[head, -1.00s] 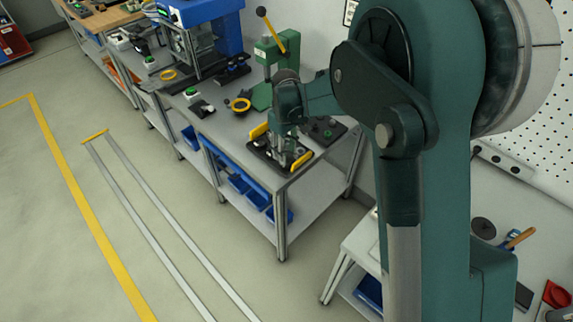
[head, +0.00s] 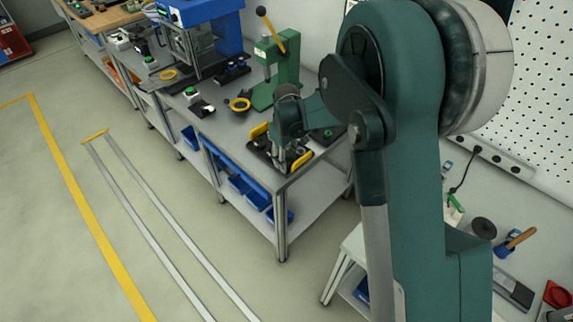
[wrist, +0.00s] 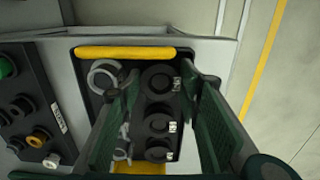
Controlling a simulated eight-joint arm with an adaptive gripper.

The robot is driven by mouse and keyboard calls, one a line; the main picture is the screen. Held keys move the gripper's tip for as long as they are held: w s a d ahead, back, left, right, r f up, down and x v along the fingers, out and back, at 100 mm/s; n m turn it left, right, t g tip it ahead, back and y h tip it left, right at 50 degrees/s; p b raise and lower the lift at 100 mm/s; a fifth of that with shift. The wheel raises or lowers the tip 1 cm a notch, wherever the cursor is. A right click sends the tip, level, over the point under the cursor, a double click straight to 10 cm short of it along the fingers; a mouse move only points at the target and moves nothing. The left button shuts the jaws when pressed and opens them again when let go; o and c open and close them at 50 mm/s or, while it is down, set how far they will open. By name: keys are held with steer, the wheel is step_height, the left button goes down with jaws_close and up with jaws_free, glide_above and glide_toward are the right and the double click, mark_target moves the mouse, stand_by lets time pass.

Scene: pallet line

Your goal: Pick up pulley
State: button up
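A black tray with yellow handles (wrist: 127,53) lies below my gripper (wrist: 160,90) in the wrist view. Round dark pulley-like parts (wrist: 158,124) stand in a row beside small white labels, between my fingers in the picture. Several grey rings (wrist: 103,75) lie to the left, partly hidden by the left finger. I cannot tell for sure which part is the pulley. My fingers are apart, with nothing seen gripped. In the head view my gripper (head: 284,160) is down at the tray, whose yellow handle (head: 302,161) shows at the bench's near corner.
A black control box (wrist: 35,110) with a green button stands left of the tray in the wrist view.

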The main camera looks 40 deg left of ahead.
steer(key=shift+c, duration=0.3)
steer(key=c, duration=0.5)
steer(key=shift+r, duration=0.15)
steer(key=shift+r, duration=4.9)
